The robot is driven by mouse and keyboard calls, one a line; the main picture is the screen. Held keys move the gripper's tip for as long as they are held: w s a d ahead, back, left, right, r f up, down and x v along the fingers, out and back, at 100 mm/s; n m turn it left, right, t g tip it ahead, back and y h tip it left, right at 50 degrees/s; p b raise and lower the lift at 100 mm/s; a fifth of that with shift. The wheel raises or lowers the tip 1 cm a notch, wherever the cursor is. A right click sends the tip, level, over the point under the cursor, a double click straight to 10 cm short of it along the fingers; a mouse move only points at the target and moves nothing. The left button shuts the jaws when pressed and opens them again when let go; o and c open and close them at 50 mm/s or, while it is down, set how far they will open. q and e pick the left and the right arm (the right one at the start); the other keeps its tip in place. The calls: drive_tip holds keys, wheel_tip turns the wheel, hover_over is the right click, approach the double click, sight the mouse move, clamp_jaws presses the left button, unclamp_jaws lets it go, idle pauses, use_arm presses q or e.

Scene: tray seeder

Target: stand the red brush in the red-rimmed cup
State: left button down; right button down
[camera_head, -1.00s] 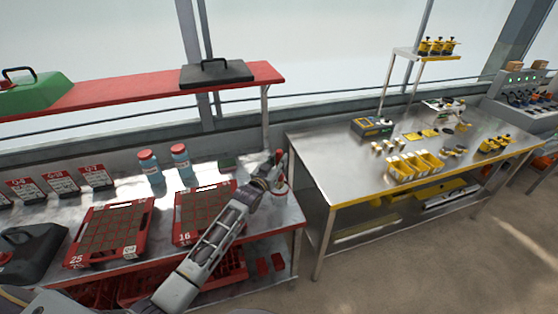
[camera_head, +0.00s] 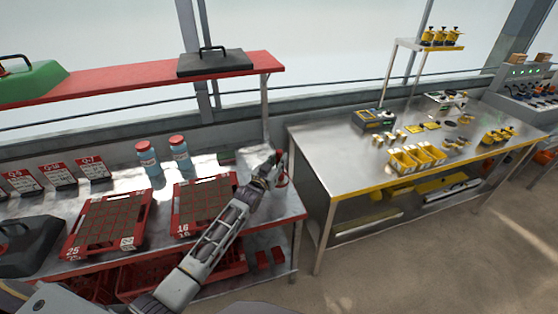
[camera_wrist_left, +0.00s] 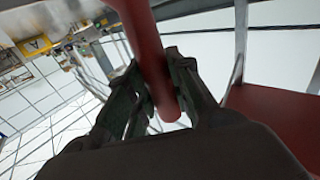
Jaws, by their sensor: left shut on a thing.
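My left gripper (camera_head: 274,164) is shut on the red brush (camera_head: 280,154) near the right end of the left bench. In the left wrist view the red shaft of the brush (camera_wrist_left: 147,42) runs between the two dark fingers of the gripper (camera_wrist_left: 166,88). The red-rimmed cup (camera_head: 283,181) is at the bench's right edge, right beside the gripper and partly hidden by it. I cannot tell whether the brush is inside the cup or only above it. My right gripper is not in view.
Two red seed trays (camera_head: 148,222) and two blue bottles with red caps (camera_head: 179,155) stand left of my arm. A red shelf (camera_head: 120,83) hangs above. A steel table (camera_head: 330,170) with yellow parts stands to the right, across a gap.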

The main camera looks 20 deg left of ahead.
use_arm(q)
drive_tip(key=shift+f, duration=0.15)
drive_tip(key=c, duration=1.2)
unclamp_jaws()
drive_tip(key=shift+s+f, duration=0.1)
drive_tip(key=shift+s, duration=0.05)
drive_tip(key=shift+s+a, duration=0.4)
drive_tip(key=shift+s, duration=1.5)
drive_tip(key=shift+s+a, duration=0.35)
drive_tip(key=shift+s, duration=1.55)
drive_tip(key=shift+s+a, duration=0.4)
drive_tip(key=shift+s, duration=1.5)
drive_tip(key=shift+s, duration=0.1)
